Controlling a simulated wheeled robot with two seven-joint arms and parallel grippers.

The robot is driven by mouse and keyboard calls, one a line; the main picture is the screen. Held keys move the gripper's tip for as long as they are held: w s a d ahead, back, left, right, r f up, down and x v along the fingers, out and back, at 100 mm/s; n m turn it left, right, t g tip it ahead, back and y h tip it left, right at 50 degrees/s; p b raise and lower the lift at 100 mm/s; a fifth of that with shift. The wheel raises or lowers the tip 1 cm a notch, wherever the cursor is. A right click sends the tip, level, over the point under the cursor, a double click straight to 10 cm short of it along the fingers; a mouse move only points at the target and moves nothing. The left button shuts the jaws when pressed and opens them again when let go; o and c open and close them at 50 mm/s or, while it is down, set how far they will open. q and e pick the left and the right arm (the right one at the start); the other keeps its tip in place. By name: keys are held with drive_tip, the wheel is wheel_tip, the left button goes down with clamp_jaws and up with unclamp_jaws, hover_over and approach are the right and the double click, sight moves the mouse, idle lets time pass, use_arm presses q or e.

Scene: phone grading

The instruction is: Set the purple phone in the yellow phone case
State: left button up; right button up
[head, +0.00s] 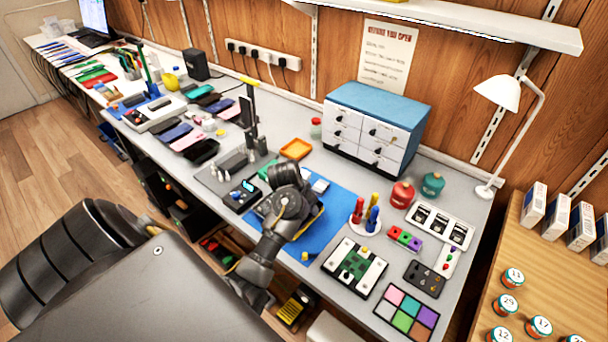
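A dark purple phone-shaped slab (175,133) lies in the row of phones and cases on the left part of the bench. I cannot tell if it is the purple phone. A yellow edge (318,216) shows on the blue mat (342,208), partly hidden under my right arm; it may be the yellow phone case. My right arm reaches over the mat, and its gripper (287,176) is hard to make out against the dark wrist, so its fingers and any grip cannot be read. My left arm comes in at the left edge; its gripper is out of view.
An orange tray (296,149) and a blue-topped drawer cabinet (378,122) stand behind the mat. A screwdriver holder (366,222), a green circuit board (354,264) and a colour chart (407,312) lie to its right. A black-and-yellow post (248,115) rises behind the mat's left side.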

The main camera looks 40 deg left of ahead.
use_arm(q)
drive_tip(key=shift+s+r+p, duration=0.1)
drive_tip(key=shift+p, duration=0.4)
idle(1.0)
drive_tip(key=shift+f, duration=0.35)
idle(0.6)
idle(0.5)
drive_tip(key=shift+f, duration=0.1)
drive_tip(key=o, duration=1.4)
drive_tip(key=shift+r, duration=0.2)
drive_tip(key=shift+r+p, duration=0.3)
drive_tip(key=shift+p, duration=0.3)
drive_tip(key=shift+r, duration=0.15)
